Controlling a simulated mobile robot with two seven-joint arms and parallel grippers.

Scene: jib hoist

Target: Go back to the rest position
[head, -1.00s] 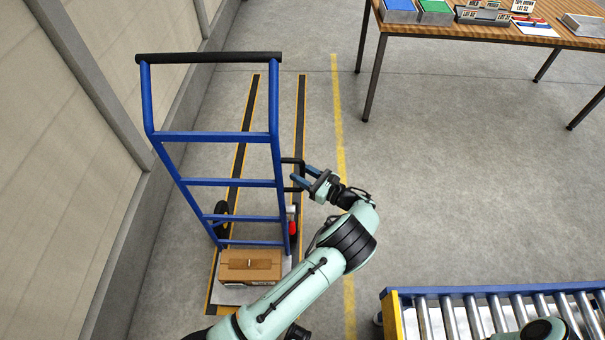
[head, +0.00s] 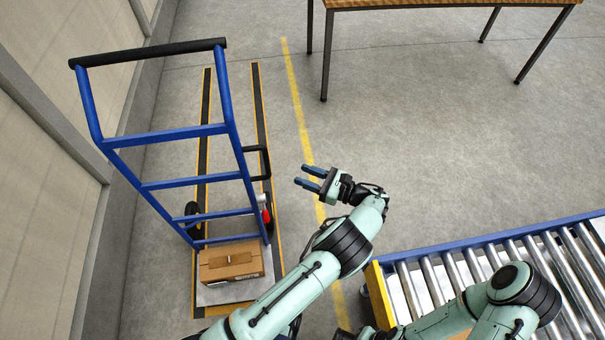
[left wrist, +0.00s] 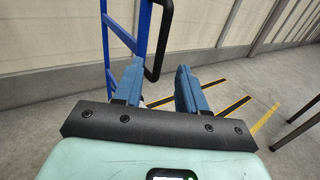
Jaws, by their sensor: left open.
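My left gripper (head: 309,178) is open and empty, a short way right of the blue hand truck (head: 190,184) and apart from it. In the left wrist view its two blue fingers (left wrist: 158,92) are spread with nothing between them. The hand truck's black side handle (head: 262,162) is to the left of the fingertips; it also shows in the left wrist view (left wrist: 160,45). My right arm reaches over the roller conveyor at the lower right. Its gripper is not in the picture.
A cardboard box (head: 231,262) sits on the hand truck's base plate. The roller conveyor (head: 410,290) with a blue rail stands at the lower right. A wooden table (head: 450,3) is at the top. A wall (head: 45,200) runs along the left. The floor between is clear.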

